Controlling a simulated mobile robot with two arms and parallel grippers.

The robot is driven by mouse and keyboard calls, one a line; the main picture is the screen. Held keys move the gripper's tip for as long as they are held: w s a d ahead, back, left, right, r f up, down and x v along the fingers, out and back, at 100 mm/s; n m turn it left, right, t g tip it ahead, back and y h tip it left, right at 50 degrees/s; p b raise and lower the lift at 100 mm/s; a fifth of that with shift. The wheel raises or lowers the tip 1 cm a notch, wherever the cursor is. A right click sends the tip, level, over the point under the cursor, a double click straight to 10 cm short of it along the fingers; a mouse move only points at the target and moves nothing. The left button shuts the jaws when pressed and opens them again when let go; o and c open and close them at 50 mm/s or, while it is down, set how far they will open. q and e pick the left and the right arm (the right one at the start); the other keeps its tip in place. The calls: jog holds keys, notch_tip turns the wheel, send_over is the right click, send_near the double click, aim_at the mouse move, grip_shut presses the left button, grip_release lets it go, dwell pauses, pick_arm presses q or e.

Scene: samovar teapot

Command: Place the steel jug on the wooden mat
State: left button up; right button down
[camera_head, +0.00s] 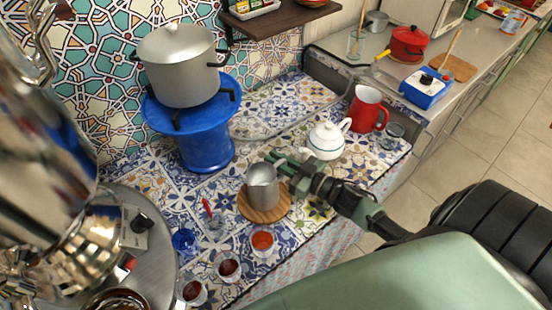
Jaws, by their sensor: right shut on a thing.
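The steel jug (262,187) is a small grey metal pitcher standing upright over the round wooden mat (281,213). Its base appears to touch the mat, though a tiny gap cannot be ruled out. My right gripper (279,165) reaches in from the right and is shut on the jug near its upper right side. The gripper hides part of the jug's right side. The mat's front and right rim show around the jug's base. My left gripper is not in view.
A white teapot (326,140) and a red pitcher (368,110) stand behind my right gripper. A blue stove (205,140) bears a large pot (178,70). A shiny samovar (45,150) fills the left.

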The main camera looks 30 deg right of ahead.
jog(key=c, duration=1.5)
grip_release()
jog(key=shift+o, duration=0.2)
jog(key=shift+r, duration=0.1)
jog(key=b+v, duration=0.1)
jog(key=v, duration=1.1)
